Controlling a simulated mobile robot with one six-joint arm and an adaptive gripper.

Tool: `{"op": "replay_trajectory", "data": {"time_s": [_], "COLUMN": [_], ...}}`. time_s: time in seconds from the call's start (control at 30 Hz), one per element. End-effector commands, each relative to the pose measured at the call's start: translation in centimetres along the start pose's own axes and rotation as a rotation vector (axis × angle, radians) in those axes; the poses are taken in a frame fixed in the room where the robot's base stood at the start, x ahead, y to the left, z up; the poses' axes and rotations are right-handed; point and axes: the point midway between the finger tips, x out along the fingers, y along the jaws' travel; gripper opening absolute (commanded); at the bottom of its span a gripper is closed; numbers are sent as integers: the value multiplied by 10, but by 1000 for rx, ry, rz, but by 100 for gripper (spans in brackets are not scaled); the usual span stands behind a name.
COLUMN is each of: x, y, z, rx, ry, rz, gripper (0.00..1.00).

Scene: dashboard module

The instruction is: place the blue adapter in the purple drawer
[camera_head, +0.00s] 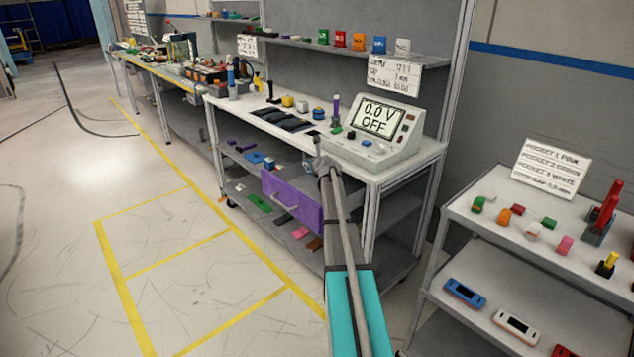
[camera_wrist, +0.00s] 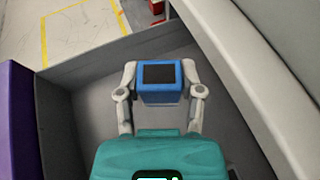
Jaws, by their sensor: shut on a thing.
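The blue adapter (camera_wrist: 160,94), a blue block with a black top face, is between the two fingers of my gripper (camera_wrist: 161,86) in the wrist view. My gripper is shut on it. The purple drawer (camera_head: 290,200) is pulled open under the workbench in the head view. Its purple front (camera_wrist: 17,125) is at the left of the wrist view. The adapter appears over the drawer's grey interior; its height above the drawer floor is hard to tell. In the head view my arm hides the adapter and fingers.
The white workbench top (camera_head: 395,172) with a voltage meter (camera_head: 375,130) is close above the drawer. A lower shelf (camera_head: 250,190) holds several small parts. A side cart (camera_head: 480,245) stands at the right. Floor in front of the drawer is clear.

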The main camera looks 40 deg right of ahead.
Motion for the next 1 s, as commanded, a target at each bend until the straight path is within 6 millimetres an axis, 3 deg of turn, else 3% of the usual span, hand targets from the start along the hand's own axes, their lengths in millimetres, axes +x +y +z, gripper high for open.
{"op": "replay_trajectory", "data": {"time_s": [0.2,0.73,1.0], "x": [13,14,23], "y": [-14,-19,-27], "z": [-16,-18,-32], "rx": [0,1,1], "ry": [0,0,1], "rz": [-1,-2,-2], "gripper": [2,2,2]}}
